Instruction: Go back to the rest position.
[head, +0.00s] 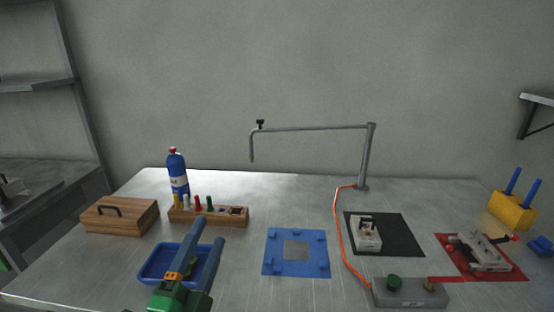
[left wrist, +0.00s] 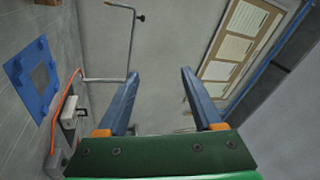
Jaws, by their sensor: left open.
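My left gripper (head: 204,255) is above the blue tray (head: 152,262) at the front left of the metal table, its two blue fingers pointing away from me. In the left wrist view the fingers (left wrist: 158,85) are spread apart with nothing between them, so it is open and empty. Its green body and fingers hide part of the tray. My right gripper shows in neither view.
A wooden box (head: 120,216), a wooden rack (head: 228,218) and a blue bottle (head: 178,175) stand at the left. A blue plate (head: 269,253) lies mid-table. A metal arm stand (head: 367,155), black mat (head: 405,238), grey control box (head: 410,294) and red mat (head: 508,269) are at the right.

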